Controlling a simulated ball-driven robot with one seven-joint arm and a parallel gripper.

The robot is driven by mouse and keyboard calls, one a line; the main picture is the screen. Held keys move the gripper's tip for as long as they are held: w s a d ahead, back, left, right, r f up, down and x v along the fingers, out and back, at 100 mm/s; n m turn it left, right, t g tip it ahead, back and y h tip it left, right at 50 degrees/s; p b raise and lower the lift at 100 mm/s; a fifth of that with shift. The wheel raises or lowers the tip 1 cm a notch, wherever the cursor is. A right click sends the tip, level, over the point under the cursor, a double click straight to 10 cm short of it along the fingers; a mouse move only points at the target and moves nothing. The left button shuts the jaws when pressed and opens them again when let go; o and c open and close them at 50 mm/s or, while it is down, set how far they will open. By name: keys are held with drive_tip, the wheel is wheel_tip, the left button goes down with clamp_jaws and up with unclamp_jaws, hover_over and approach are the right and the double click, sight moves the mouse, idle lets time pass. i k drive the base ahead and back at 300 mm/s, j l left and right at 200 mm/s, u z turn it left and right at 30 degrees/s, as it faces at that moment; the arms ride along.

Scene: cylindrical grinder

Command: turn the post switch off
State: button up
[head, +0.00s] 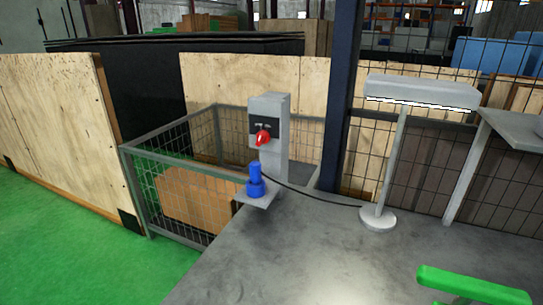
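The post switch is a red rotary knob (263,138) on a black plate near the top of a grey post (276,115). The knob looks tilted, but its exact setting is too small to read. A blue fitting (255,181) stands upright on a small grey ledge (259,197) below the knob, in front of the post.
A grey table (300,255) fills the lower right, with a white lamp (420,92) on it. A wire-mesh bin (165,200) stands left of the post. Green floor (75,255) is clear at left.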

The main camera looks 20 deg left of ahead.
sight(263, 137)
drive_tip(key=i+j+u, duration=0.1)
drive_tip(key=j+u, duration=0.2)
drive_tip(key=i+j+u, duration=0.1)
drive_tip(key=j+u, duration=0.2)
drive_tip(key=i+j+u, duration=0.15)
drive_tip(key=u, duration=0.15)
drive_tip(key=i+j, duration=0.05)
drive_tip(key=j, duration=0.05)
